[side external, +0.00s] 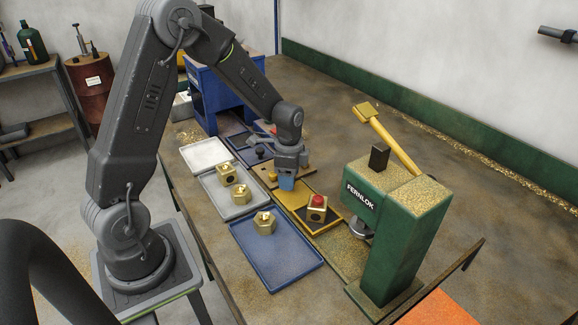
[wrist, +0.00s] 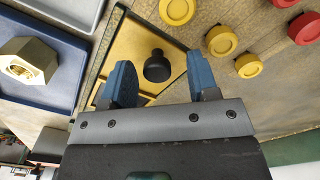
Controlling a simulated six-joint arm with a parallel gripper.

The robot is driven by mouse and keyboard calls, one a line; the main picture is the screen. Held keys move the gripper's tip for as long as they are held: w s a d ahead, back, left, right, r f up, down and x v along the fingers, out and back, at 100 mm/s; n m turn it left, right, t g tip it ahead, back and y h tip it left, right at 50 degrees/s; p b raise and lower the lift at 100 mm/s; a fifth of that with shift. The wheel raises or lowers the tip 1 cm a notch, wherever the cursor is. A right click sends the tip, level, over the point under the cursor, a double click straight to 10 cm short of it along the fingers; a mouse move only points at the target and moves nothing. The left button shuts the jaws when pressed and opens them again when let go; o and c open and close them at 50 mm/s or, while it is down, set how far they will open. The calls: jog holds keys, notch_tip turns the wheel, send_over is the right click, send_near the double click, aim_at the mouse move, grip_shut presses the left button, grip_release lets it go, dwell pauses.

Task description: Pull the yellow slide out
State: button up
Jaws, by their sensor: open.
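The yellow slide (wrist: 128,42) shows in the wrist view as a flat yellow panel in a dark surround, with a black round knob (wrist: 157,67) standing on it. My gripper (wrist: 157,75) is open, with its blue fingers to the left and right of the knob. The knob lies between them in the picture, and I see no contact. In the side external view my gripper (side external: 287,183) is low over the yellow fixture, and its fingers hide part of it. A brass block with a red cap (side external: 317,208) sits at the yellow-edged near part of that fixture.
A green FERNLOK press (side external: 405,225) with a yellow lever stands to the right. A blue tray (side external: 280,265) and grey trays with brass parts lie to the left. Yellow caps (wrist: 222,40) and red caps (wrist: 305,27) lie to the right in the wrist view.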

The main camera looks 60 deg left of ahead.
notch_tip(320, 180, up, 14)
jog(key=shift+f, duration=0.15)
dwell(0.4)
jog(key=s+d+r+n+t, duration=0.2)
jog(key=s+d, duration=0.4)
jog(key=s, duration=0.3)
jog(key=s+d+r+n+t, duration=0.3)
jog(key=s+d+r+n, duration=0.2)
jog(key=s, duration=0.4)
jog(key=shift+s+d+n+t, duration=0.35)
jog(key=shift+d+n, duration=0.25)
jog(key=shift+n, duration=0.4)
